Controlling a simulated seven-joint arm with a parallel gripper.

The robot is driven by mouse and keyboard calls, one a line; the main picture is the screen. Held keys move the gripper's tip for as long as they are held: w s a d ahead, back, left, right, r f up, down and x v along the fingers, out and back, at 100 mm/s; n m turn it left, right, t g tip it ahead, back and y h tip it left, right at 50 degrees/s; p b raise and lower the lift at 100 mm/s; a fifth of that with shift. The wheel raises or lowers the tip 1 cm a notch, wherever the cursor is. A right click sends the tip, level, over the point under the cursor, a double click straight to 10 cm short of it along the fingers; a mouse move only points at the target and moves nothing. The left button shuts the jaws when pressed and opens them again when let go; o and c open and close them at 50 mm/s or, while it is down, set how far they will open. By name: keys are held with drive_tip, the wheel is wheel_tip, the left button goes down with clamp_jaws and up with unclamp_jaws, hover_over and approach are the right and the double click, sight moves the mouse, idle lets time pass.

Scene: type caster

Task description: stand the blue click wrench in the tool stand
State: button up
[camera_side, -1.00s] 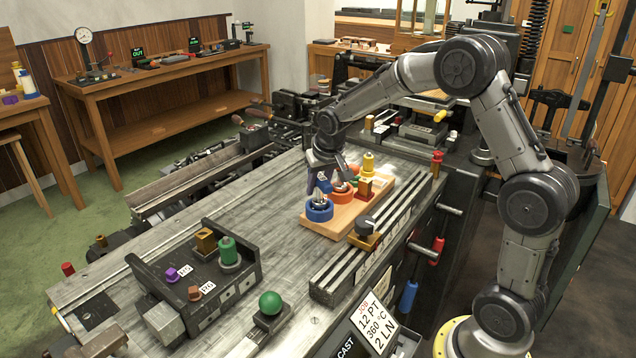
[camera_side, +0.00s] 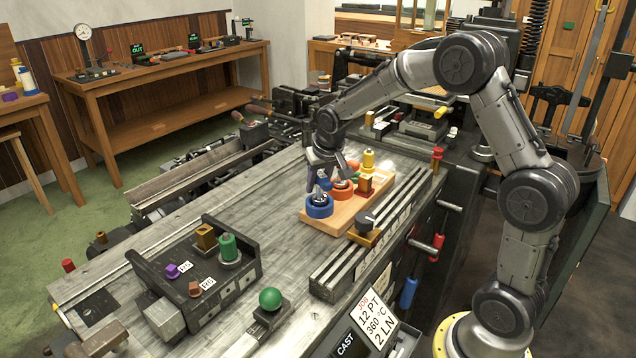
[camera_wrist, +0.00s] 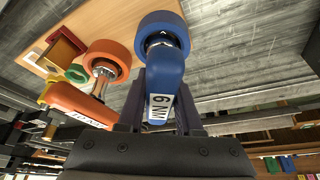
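The blue click wrench (camera_wrist: 166,72) has a blue handle with a "6 NM" label. It also shows small in the side view (camera_side: 325,183). My gripper (camera_wrist: 163,98) is shut on its handle, one dark finger on each side. The wrench's silver head points down at the blue ring holder (camera_wrist: 147,22) of the tool stand, and looks to be within its opening; how deep it sits is hidden. The tool stand (camera_side: 328,228) is a light wooden board with coloured holders. My gripper (camera_side: 318,175) is above its near left end in the side view.
An orange wrench (camera_wrist: 75,101) stands in the orange ring holder (camera_wrist: 110,52) close beside my gripper. Green, red and yellow pieces are farther along the board. A slotted metal rail (camera_side: 345,268) runs beside the stand. The grey bench top (camera_side: 265,205) left of it is clear.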

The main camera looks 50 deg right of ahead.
drive_tip(key=o, duration=0.5)
drive_tip(key=shift+c, duration=0.2)
drive_tip(key=v, duration=1.3)
drive_tip(key=shift+s+a+r, duration=0.1)
drive_tip(key=shift+a+r, duration=0.05)
drive_tip(key=s+a+r+n+t, duration=0.2)
drive_tip(key=s+a+r, duration=0.5)
drive_tip(key=s, duration=0.3)
drive_tip(key=s+a+f+n+y, duration=0.1)
drive_tip(key=s+a+f+n, duration=0.1)
drive_tip(key=s+f, duration=0.2)
drive_tip(key=s+a+f+n+y, duration=0.1)
drive_tip(key=s+f, duration=0.4)
drive_tip(key=s, duration=0.6)
drive_tip(key=shift+s+a+n, duration=0.25)
drive_tip(key=shift+a+n, duration=0.25)
drive_tip(key=shift+a, duration=0.2)
